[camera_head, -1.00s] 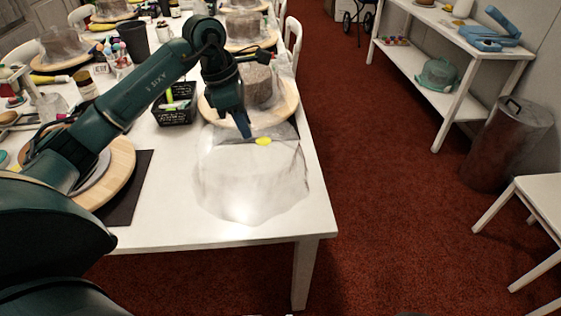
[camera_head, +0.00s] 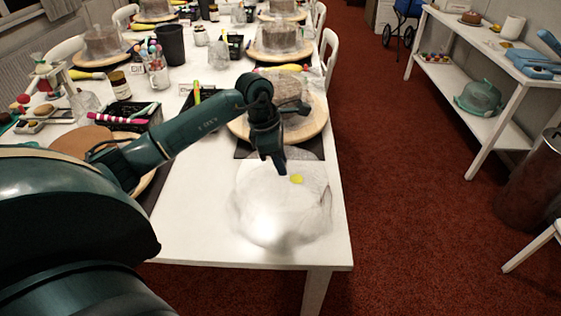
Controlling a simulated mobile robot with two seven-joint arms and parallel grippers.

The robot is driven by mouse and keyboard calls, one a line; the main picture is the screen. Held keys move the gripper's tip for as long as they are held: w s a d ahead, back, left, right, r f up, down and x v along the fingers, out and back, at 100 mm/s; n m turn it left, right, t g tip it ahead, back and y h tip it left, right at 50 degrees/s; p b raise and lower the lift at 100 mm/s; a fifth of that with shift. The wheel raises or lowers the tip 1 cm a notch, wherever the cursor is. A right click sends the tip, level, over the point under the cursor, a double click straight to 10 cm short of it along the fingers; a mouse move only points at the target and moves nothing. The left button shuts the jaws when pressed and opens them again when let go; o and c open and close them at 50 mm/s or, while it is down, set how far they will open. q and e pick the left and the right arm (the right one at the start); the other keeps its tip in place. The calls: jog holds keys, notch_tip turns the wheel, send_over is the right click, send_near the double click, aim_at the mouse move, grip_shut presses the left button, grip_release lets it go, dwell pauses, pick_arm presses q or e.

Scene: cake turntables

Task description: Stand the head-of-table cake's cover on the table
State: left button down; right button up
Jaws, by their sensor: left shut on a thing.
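My left gripper (camera_head: 277,168), pointing down, is shut on the clear cover (camera_head: 272,216) beside its yellow knob (camera_head: 297,179). The cover is upright over the bare near end of the white table (camera_head: 195,232). I cannot tell whether its rim touches the tabletop. Just behind it, a cake (camera_head: 292,86) sits on a round wooden turntable (camera_head: 315,122) on a dark mat; my arm hides part of it. My right gripper is not in view.
More covered cakes (camera_head: 280,38) are farther back. The table's right edge drops to red carpet; a white shelf (camera_head: 470,85) stands beyond.

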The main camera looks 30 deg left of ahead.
pick_arm(q)
jog(key=shift+f, duration=0.5)
jog(key=c, duration=1.3)
grip_release()
jog(key=shift+o, duration=0.2)
